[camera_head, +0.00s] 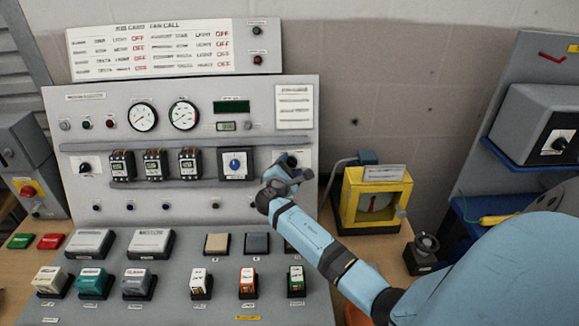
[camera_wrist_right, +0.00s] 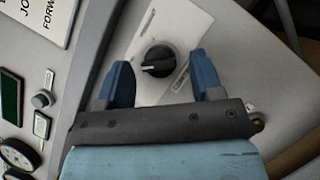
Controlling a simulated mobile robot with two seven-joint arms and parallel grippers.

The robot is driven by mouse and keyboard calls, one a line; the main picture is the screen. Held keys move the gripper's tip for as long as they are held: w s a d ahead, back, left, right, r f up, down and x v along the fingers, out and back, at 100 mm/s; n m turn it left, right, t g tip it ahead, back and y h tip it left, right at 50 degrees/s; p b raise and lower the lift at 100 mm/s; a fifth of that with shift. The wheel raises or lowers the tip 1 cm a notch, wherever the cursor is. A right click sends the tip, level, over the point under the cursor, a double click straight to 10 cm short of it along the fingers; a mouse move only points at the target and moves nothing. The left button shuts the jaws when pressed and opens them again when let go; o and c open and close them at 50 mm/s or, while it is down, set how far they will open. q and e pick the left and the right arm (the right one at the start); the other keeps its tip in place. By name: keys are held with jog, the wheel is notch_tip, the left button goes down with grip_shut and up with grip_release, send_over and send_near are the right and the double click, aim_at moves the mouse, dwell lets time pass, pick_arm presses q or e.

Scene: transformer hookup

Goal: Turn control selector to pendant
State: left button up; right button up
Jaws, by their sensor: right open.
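The control selector is a round black knob with a pale pointer line. It shows in the right wrist view (camera_wrist_right: 158,61) on a white plate (camera_wrist_right: 185,28) of the grey panel. My right gripper (camera_wrist_right: 165,80) is open, with one blue finger on each side of the knob and a gap to both. In the head view my right gripper (camera_head: 280,172) is in front of the panel's right side and hides most of the knob. The writing on the plate is too small to read. My left gripper is not in view.
The grey panel (camera_head: 262,100) carries gauges, breakers and another knob with a blue centre (camera_head: 235,164) left of my gripper. Several block-shaped switches fill the sloped desk (camera_head: 200,255) below. A yellow-framed meter (camera_head: 372,200) stands to the right, near my forearm.

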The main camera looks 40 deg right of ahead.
jog(key=c, duration=0.9)
